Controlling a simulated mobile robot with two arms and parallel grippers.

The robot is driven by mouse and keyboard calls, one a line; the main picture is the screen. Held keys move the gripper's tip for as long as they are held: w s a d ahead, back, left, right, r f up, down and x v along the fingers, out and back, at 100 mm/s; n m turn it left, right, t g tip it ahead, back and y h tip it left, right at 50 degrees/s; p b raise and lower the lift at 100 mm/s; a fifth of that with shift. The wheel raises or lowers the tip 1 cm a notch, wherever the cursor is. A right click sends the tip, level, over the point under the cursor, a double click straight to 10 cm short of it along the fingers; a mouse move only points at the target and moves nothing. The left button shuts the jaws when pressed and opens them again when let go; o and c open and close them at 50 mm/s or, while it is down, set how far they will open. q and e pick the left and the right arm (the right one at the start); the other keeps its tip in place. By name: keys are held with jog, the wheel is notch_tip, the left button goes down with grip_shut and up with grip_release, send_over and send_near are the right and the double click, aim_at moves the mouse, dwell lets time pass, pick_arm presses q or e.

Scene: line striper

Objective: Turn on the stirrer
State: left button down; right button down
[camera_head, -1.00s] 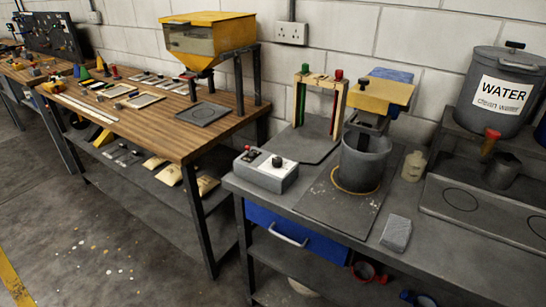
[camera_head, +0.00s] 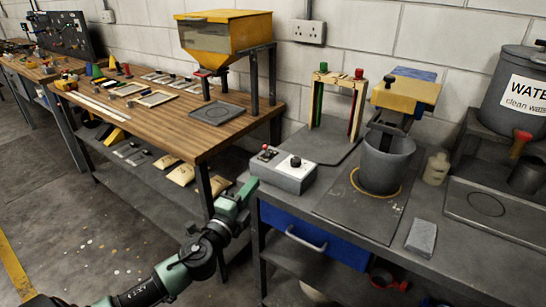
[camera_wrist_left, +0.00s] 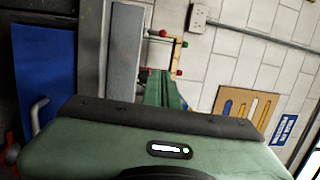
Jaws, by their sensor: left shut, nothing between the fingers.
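The stirrer (camera_head: 410,93), with a yellow body and a dark shaft, stands over a grey bucket (camera_head: 387,165) on the right bench. A grey-white control box (camera_head: 283,171) sits at the bench's front left corner, with a small red switch (camera_head: 265,147) and a black knob (camera_head: 296,162) on top. My left gripper (camera_head: 247,188) is shut and empty, just left of the box and near the bench corner, apparently not touching it. Its green fingers (camera_wrist_left: 163,88) also show in the left wrist view, pointing away toward the wall. My right gripper is not in view.
A frame with red and green knobs (camera_head: 337,100) stands behind the box. A blue drawer (camera_head: 315,236) is under the bench top. A grey block (camera_head: 421,237) lies near the front edge. A wooden table (camera_head: 190,140) stands left, with a gap between it and the bench.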

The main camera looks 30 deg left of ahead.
aim_at(264, 166)
pick_arm(q)
jog(key=w, duration=0.3)
jog(key=w+p, duration=0.1)
jog(key=w, duration=0.2)
jog(key=w+a+r+p, duration=0.1)
jog(key=w, duration=0.2)
jog(key=shift+w, duration=0.4)
jog(key=shift+w+a, duration=0.85)
jog(key=shift+a, duration=0.1)
jog(key=shift+w+a, duration=0.45)
jog(key=shift+a, duration=0.2)
